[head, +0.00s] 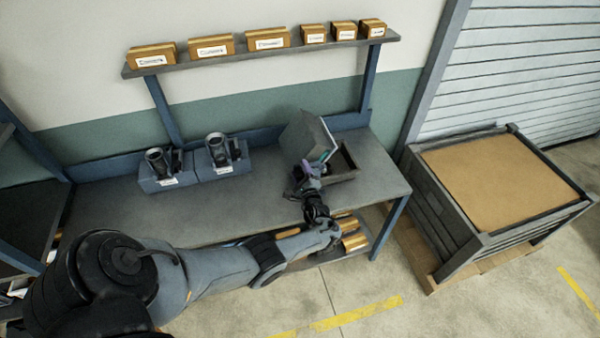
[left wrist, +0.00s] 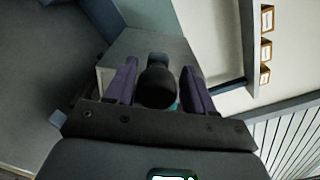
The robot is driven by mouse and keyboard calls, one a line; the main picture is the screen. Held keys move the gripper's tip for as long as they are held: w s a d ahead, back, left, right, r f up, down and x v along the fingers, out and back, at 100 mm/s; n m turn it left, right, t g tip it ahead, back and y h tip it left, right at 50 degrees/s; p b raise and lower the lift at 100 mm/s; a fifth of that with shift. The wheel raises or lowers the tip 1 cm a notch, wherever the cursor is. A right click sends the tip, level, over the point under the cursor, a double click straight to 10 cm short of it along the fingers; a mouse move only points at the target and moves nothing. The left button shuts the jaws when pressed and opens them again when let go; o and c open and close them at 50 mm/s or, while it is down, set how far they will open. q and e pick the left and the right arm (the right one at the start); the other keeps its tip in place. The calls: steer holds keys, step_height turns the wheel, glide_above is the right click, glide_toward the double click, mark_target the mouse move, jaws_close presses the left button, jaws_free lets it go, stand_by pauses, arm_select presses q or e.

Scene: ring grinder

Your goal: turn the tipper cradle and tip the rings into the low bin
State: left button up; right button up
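The tipper cradle (head: 306,136) is a grey box at the right part of the bench, and it stands tilted. The low bin (head: 345,160) is a dark open tray beside it on the right. My left gripper (head: 308,172) is at the cradle's near side. In the left wrist view its two purple fingers (left wrist: 158,88) lie on either side of a black round knob (left wrist: 156,80), close against it, with the grey cradle (left wrist: 150,45) behind. No rings can be made out in either view. My right gripper is not in view.
Two blue fixtures with black cylinders (head: 167,170) (head: 222,157) stand on the bench (head: 225,205) to the left. A shelf (head: 270,55) with several cardboard boxes runs above. The bench's front middle is clear.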

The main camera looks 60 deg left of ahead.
arm_select(q)
steer(key=shift+s, duration=0.15)
steer(key=shift+d, duration=0.2)
steer(key=shift+p+v, duration=0.95)
steer(key=shift+v, duration=4.25)
